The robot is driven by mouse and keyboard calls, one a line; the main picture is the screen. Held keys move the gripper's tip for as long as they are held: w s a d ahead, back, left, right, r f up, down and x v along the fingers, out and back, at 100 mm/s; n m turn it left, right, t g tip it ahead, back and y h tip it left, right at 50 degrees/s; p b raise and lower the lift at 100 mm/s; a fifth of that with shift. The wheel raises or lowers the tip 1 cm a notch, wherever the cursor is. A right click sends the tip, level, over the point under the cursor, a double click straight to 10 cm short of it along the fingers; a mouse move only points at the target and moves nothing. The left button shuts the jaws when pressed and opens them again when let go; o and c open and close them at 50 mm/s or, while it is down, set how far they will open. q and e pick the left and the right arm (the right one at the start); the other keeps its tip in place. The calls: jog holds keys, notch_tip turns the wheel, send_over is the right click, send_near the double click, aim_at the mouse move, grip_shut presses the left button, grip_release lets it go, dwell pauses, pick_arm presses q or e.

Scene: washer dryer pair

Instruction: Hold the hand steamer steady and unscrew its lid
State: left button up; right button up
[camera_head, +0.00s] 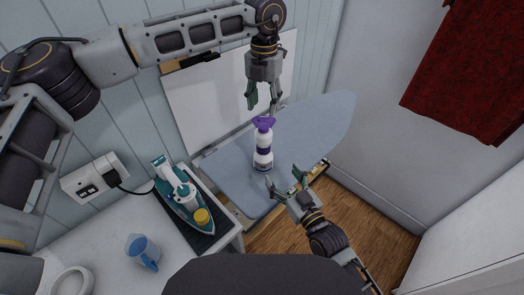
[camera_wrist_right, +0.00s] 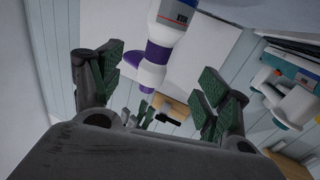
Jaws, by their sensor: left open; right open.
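The hand steamer (camera_head: 263,146), a white bottle with purple bands and a purple top, stands upright on the blue ironing board (camera_head: 317,125). In the right wrist view, the steamer (camera_wrist_right: 165,38) appears upside down, beyond the open fingers. I cannot make out the lid's seam. My left gripper (camera_head: 263,105) is open, pointing down just above the purple top, with no clear contact. My right gripper (camera_head: 285,182) is open and empty, low at the right front of the steamer's base, apart from it.
A teal iron with a yellow cap (camera_head: 183,197) rests on a dark mat on the white cabinet top at left. A red cloth (camera_head: 470,70) hangs at upper right. The board's far right end is clear.

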aim_at(266, 153)
pick_arm(q)
jog(key=shift+s, duration=0.1)
pick_arm(e)
jog(key=shift+s, duration=0.1)
jog(key=shift+w, duration=0.2)
jog(key=shift+w+a, duration=0.15)
jog(key=shift+x, duration=6.55)
